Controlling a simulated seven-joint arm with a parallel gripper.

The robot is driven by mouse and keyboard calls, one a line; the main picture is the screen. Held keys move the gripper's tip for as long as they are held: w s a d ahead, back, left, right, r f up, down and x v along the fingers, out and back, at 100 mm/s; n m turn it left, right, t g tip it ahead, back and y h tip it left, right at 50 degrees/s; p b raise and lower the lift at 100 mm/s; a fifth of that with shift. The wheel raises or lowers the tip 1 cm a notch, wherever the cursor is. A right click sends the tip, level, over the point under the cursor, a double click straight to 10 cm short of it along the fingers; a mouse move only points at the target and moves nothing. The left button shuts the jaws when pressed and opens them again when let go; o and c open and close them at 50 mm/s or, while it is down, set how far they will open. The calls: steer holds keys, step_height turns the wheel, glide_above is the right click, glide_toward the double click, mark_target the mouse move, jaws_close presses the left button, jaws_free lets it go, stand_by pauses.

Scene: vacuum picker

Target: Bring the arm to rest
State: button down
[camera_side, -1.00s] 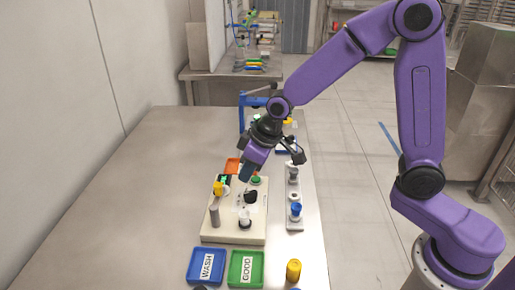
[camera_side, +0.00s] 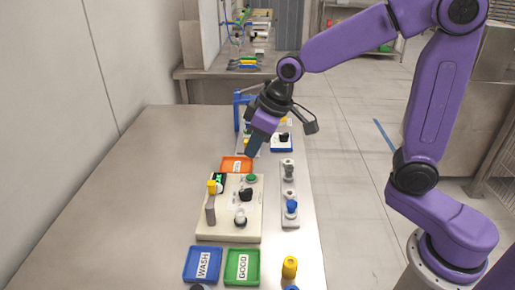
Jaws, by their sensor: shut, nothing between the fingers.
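My gripper (camera_side: 250,154) is shut and empty. It hangs tilted in the air above the far end of the cream-coloured device (camera_side: 226,228), near the orange tray (camera_side: 236,164).
A blue WASH tray (camera_side: 190,272) and a green GOOD tray (camera_side: 231,279) lie at the front. A yellow-capped piece (camera_side: 289,267) stands right of them. The table's left side (camera_side: 130,200) is clear.

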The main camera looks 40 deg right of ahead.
steer(key=s+d+f+n+g+h, duration=0.1)
steer(key=s+d+n, duration=0.2)
steer(key=s, duration=1)
steer(key=s+d+f+n+g+h, duration=0.1)
steer(key=s+d, duration=0.5)
steer(key=s, duration=0.7)
steer(key=shift+d+f+n+g, duration=0.2)
steer(key=shift+f+n+g, duration=0.5)
steer(key=shift+n, duration=0.4)
